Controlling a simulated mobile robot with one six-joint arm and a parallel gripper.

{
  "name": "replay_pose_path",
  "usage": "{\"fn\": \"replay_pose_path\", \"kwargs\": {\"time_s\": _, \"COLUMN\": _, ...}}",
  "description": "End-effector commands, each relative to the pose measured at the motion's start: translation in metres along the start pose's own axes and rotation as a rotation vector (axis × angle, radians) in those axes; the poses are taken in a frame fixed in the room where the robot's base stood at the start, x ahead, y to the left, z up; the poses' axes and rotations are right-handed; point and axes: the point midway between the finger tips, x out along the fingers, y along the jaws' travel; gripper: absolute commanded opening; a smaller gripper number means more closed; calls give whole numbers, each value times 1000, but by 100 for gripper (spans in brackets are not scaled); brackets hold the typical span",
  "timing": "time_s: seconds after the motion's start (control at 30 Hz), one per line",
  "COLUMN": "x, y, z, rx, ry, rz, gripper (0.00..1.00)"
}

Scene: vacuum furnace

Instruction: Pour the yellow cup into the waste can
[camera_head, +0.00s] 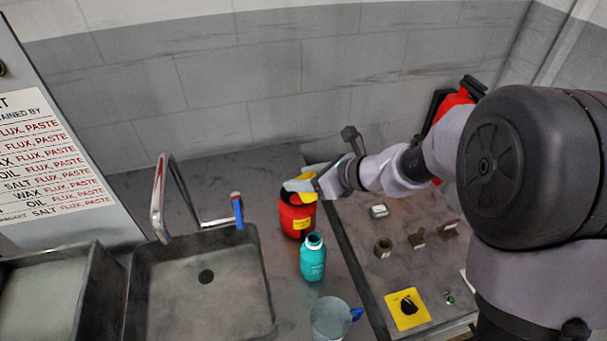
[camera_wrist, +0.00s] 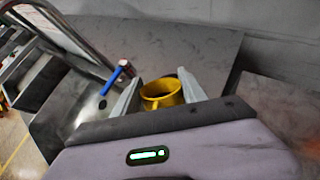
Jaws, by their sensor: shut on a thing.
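The yellow cup (camera_head: 309,197) is held between the fingers of my gripper (camera_head: 300,185), over the top of a red can. It also shows in the wrist view (camera_wrist: 161,101), where its open mouth is visible between the two fingers. The cup looks tilted in the head view, and a finger covers part of it. I cannot tell what is inside it. The red waste can (camera_head: 297,222) has a yellow label and a dark open top. It stands on the counter directly below the cup. The can is not clearly visible in the wrist view.
A teal bottle (camera_head: 313,262) stands just in front of the can, and a clear jug (camera_head: 331,318) with a blue handle is nearer. A sink (camera_head: 190,300) with a metal faucet (camera_head: 160,200) lies left. A panel with knobs (camera_head: 385,275) lies right. The wall is behind.

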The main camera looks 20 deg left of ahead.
Motion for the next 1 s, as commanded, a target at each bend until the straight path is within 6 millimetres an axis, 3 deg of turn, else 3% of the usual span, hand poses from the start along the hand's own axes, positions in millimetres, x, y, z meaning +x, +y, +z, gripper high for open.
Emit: {"fn": "replay_pose_path", "kwargs": {"time_s": 1.0, "x": -1, "y": 0, "z": 4, "rx": 11, "ry": 67, "rz": 0, "gripper": 0}}
